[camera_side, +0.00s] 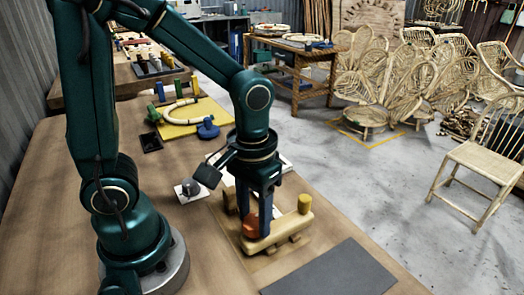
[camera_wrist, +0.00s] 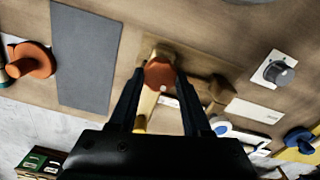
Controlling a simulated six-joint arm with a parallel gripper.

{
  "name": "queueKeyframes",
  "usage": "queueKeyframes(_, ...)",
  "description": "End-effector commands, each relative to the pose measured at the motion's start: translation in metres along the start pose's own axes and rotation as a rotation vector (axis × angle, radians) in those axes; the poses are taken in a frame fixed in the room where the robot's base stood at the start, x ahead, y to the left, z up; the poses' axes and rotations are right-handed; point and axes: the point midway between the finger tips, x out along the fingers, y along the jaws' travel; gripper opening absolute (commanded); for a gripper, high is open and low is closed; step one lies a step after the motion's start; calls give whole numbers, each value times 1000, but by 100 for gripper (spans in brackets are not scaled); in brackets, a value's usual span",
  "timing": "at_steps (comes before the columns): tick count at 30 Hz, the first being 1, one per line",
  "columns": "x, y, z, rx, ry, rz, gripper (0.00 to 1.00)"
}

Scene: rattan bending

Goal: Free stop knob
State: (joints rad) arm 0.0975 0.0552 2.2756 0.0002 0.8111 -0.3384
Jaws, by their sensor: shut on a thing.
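The stop knob, an orange-red faceted knob (camera_side: 250,225), sits at the near left end of a light wooden jig (camera_side: 275,238) on the bench. In the wrist view the knob (camera_wrist: 159,73) lies between my two fingertips. My gripper (camera_side: 254,229) points down and is shut on the knob, one dark finger on each side; it also shows in the wrist view (camera_wrist: 157,76). A yellow peg (camera_side: 305,203) stands upright on the jig's right end. The fingers hide part of the jig and knob in the side view.
A grey mat (camera_side: 330,272) lies at the bench's front right. A grey dial on a white plate (camera_side: 190,189) is left of the jig. A yellow board (camera_side: 190,128) with a pale ring and blue knob (camera_side: 208,129) lies farther back. Another orange knob (camera_wrist: 33,60) shows in the wrist view.

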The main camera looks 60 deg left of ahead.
Motion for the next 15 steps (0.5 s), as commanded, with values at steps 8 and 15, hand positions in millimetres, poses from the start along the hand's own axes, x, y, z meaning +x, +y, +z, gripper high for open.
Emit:
queueKeyframes(8,-1,0,0,-264,1,2,0)
queueKeyframes(15,-1,0,0,-491,1,2,0)
